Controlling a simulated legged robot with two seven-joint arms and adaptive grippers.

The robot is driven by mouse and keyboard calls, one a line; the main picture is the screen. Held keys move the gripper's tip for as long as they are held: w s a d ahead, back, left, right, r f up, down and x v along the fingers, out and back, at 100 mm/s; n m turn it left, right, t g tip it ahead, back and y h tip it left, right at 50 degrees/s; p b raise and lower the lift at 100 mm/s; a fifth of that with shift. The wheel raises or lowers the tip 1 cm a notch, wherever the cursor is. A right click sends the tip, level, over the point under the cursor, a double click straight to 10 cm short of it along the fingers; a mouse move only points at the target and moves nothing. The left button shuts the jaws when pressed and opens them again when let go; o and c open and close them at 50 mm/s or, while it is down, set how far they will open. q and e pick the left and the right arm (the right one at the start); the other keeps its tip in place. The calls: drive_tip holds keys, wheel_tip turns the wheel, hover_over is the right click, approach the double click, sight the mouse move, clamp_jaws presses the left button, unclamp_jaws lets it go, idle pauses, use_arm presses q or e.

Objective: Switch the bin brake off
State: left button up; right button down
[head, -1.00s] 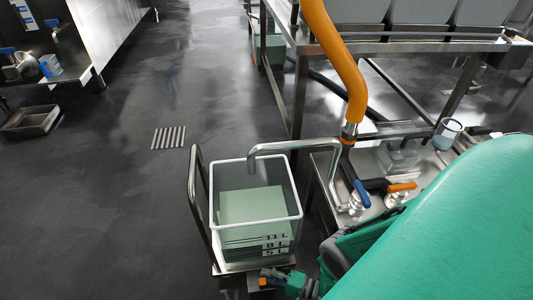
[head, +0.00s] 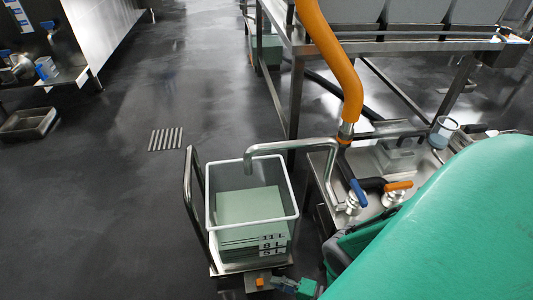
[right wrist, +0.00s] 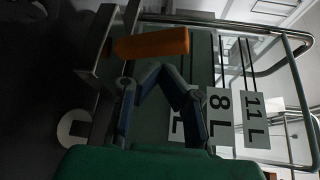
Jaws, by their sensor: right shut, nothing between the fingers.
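The bin (head: 252,188) is a pale-rimmed container with green contents and 11 L, 8 L and 5 L marks on its front, standing on a metal cart. A small orange piece (head: 260,282), which looks like the brake lever, is low on the cart's front. In the right wrist view the orange bar (right wrist: 150,43) is just beyond the fingers. My right gripper (head: 276,281) is shut and empty, close to the right of the orange piece. Its dark fingers (right wrist: 157,75) also show in the wrist view; I cannot tell whether they touch the bar. My left gripper is out of view.
A curved metal spout (head: 290,145) reaches over the bin from a steel counter with a blue-handled valve (head: 359,193) and an orange-handled valve (head: 398,186). The cart's tubular handle (head: 190,190) rises left of the bin. The floor to the left, with a drain grate (head: 166,139), is open.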

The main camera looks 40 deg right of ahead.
drive_tip(key=v, duration=0.7)
drive_tip(key=shift+s+d, duration=0.2)
drive_tip(key=shift+d, duration=0.3)
drive_tip(key=shift+w, duration=0.1)
